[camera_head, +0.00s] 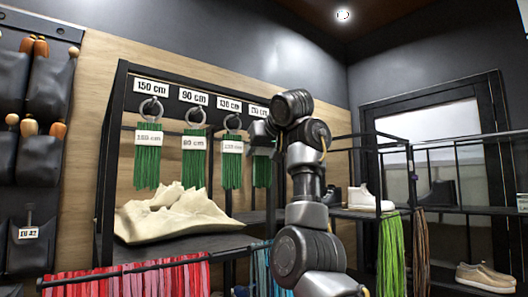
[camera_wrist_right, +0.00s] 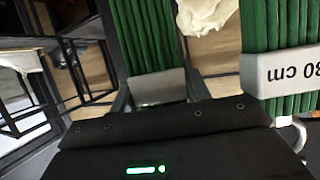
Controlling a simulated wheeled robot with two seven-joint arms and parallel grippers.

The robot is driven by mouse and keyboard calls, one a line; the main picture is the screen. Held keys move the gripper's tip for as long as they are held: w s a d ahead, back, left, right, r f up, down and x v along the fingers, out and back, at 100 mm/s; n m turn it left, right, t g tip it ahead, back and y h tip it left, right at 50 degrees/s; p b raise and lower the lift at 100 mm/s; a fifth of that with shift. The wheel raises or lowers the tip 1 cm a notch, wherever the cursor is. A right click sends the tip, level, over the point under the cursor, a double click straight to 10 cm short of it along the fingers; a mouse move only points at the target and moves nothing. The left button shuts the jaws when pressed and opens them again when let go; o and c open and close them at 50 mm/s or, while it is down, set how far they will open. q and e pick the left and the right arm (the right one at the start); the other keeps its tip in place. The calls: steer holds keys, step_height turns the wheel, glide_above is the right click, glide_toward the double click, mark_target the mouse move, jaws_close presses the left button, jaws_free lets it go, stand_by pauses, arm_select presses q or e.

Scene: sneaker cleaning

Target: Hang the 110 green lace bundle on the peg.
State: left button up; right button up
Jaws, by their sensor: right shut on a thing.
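The rack's fourth label (camera_head: 258,112), partly hidden by my right arm, marks the rightmost place; its peg is hidden. My right gripper (camera_head: 262,133) is just below that label, shut on the green lace bundle (camera_head: 263,172), whose strands hang straight down. In the right wrist view the gripper (camera_wrist_right: 157,88) closes around the grey tag area of the bundle (camera_wrist_right: 145,35). The bundle's ring is hidden, so I cannot tell whether it is on the peg. My left gripper is not in view.
Green bundles hang on the 150 cm (camera_head: 148,160), 90 cm (camera_head: 193,165) and 130 cm (camera_head: 232,165) pegs. The last is close beside the held one. A cream cloth heap (camera_head: 170,215) lies on the shelf below. Shoe racks (camera_head: 450,208) stand at right.

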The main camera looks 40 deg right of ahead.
steer(key=o, duration=0.8)
steer(key=shift+o, duration=1.1)
steer(key=shift+a, duration=0.15)
steer(key=shift+a+r, duration=0.1)
steer(key=shift+a, duration=0.05)
steer(key=shift+s+r, duration=0.1)
steer(key=shift+r, duration=0.05)
